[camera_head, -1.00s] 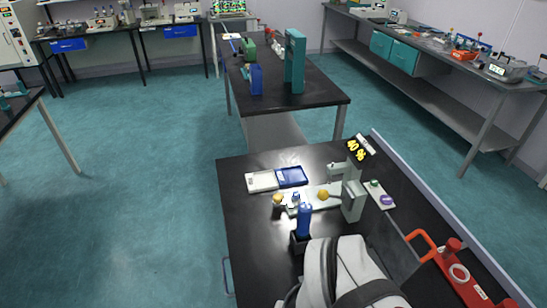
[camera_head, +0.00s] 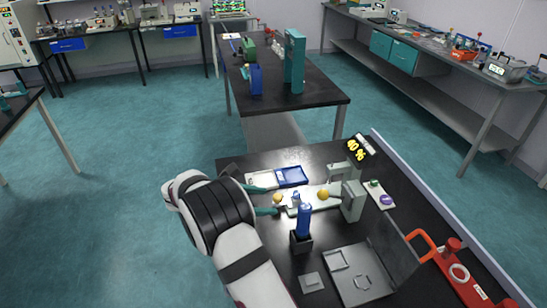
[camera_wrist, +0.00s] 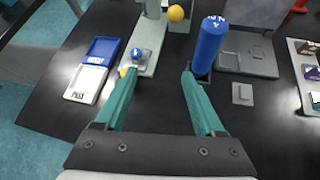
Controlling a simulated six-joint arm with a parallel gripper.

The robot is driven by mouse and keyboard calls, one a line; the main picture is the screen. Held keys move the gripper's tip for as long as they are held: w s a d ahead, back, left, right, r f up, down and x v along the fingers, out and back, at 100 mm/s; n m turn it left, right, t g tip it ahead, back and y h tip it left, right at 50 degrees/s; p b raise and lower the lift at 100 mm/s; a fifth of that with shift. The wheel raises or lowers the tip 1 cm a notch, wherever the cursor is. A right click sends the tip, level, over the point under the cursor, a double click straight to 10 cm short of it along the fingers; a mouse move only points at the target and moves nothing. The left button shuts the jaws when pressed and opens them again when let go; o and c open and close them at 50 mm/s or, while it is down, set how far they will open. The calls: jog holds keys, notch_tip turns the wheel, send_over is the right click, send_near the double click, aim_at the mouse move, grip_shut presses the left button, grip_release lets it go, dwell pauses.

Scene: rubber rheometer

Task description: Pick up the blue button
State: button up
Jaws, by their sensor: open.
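A small round blue piece with pale marks, which looks like the blue button (camera_wrist: 137,54), sits on the pale base of the grey-green device; it also shows in the head view (camera_head: 296,196). In the wrist view it lies just beyond the tip of the left finger, close to the line between the fingers. My gripper (camera_wrist: 160,73) is open and empty, with its two teal fingers apart. In the head view my gripper (camera_head: 262,200) reaches in from the left, short of the device. Its left finger partly hides a yellow ball (camera_wrist: 124,71) in the wrist view.
A tall blue cylinder (camera_wrist: 208,45) stands in a black holder beside the right finger. Another yellow ball (camera_wrist: 175,13) sits on the device (camera_head: 353,200). A blue and white tray (camera_wrist: 92,68) lies left. An open grey case (camera_head: 362,278) lies right. Bare black tabletop lies between.

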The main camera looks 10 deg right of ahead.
aim_at(296, 194)
jog(key=w+a+f+n+t, duration=0.2)
jog(key=w+f+n, duration=0.1)
jog(key=w, duration=0.1)
jog(key=shift+n+h, duration=0.3)
jog(key=shift+h, duration=0.1)
jog(key=x, duration=1.5)
jog(key=shift+s+d+f, duration=0.1)
jog(key=shift+d+f, duration=0.15)
jog(key=shift+f, duration=0.1)
grip_shut()
